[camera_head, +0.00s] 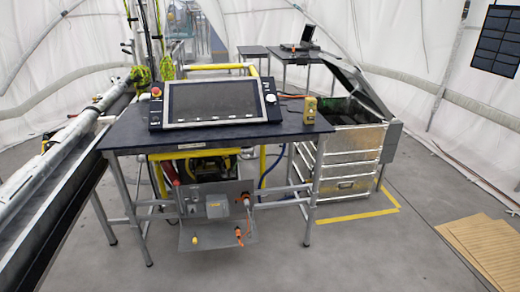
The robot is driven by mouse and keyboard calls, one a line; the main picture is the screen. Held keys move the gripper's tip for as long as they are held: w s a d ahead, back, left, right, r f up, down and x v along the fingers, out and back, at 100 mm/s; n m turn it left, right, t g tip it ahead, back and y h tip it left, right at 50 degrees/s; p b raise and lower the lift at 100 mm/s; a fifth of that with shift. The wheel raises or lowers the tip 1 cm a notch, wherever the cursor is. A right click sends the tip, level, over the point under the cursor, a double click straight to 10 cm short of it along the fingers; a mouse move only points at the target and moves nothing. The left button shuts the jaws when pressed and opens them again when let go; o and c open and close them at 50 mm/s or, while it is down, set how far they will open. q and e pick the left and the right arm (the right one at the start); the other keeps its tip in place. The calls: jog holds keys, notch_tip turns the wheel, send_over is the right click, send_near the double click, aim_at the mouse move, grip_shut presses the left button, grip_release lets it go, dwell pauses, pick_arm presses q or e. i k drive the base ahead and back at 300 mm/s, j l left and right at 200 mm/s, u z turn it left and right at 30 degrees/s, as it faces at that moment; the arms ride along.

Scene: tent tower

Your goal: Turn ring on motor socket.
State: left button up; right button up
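Neither of my grippers is in view. A grey metal panel (215,203) sits under the front of the dark table (228,133). A connector with an orange part (247,198) sticks out at the panel's right side. Below it, on a lower plate (216,243), are an orange-tipped connector (239,235) and a small yellow piece (194,240). Which of these is the motor socket, and its ring, is too small to tell.
A control console (214,101) with a dark screen and a small yellow device (310,110) stand on the table. An open metal crate (345,165) is at right, and long rails (55,170) run along the left. The grey floor in front of the table is clear.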

aim_at(246, 196)
jog(key=i+l+z, duration=0.1)
jog(key=i, duration=1)
jog(key=i+l, duration=0.25)
jog(key=i, duration=0.9)
jog(key=i+l+u, duration=0.1)
jog(key=u, duration=0.45)
jog(key=i+l, duration=0.05)
jog(key=i, duration=0.05)
